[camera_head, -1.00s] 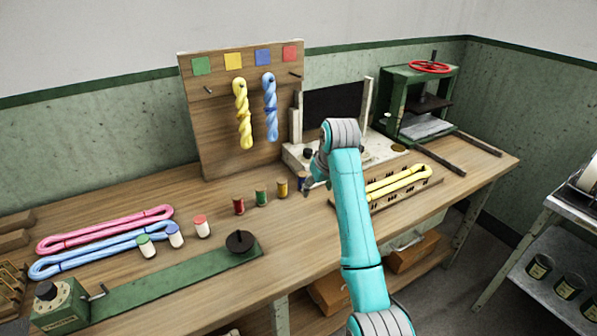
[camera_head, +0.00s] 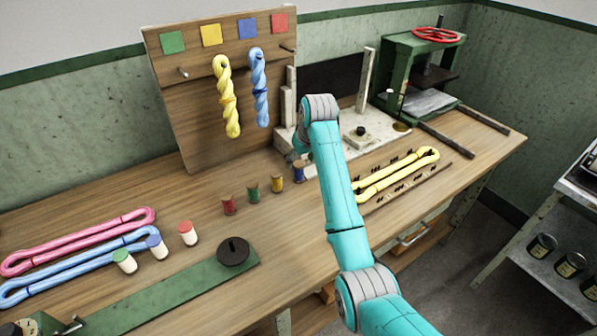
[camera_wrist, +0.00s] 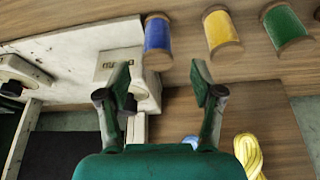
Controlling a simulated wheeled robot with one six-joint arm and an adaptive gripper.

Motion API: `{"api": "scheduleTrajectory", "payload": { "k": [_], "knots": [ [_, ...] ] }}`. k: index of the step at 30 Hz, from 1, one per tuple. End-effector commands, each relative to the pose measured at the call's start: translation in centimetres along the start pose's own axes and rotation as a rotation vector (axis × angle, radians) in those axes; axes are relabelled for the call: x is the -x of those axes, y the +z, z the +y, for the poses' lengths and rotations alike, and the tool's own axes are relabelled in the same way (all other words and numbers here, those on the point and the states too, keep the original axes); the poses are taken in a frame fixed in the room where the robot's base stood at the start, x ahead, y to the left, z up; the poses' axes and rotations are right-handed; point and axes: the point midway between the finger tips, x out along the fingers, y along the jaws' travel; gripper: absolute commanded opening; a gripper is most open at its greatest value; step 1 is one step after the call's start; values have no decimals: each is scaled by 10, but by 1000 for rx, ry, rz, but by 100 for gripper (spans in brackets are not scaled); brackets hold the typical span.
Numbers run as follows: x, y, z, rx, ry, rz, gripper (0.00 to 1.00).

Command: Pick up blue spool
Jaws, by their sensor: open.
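The blue spool (camera_head: 299,170) stands on the wooden bench at the right end of a row of spools, partly hidden by my arm in the head view. In the wrist view the blue spool (camera_wrist: 158,42) shows as blue thread between wooden ends, just beyond and between my fingertips. My gripper (camera_wrist: 160,80) is open and empty, its two fingers apart, with a gap to the spool. In the head view the gripper is mostly hidden behind my arm.
A yellow spool (camera_wrist: 222,32) and a green spool (camera_wrist: 287,28) stand beside the blue one; a red spool (camera_head: 228,204) ends the row. A pale machine base (camera_wrist: 70,62) lies close by. A pegboard (camera_head: 190,110) with yellow and blue skeins stands behind.

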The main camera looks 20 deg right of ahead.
Motion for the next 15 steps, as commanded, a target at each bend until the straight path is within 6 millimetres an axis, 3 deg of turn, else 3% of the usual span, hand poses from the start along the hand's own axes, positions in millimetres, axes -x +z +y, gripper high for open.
{"api": "scheduleTrajectory", "payload": {
  "k": [15],
  "knots": [
    [-52,1,3,0,0,-1,66]
  ]
}}
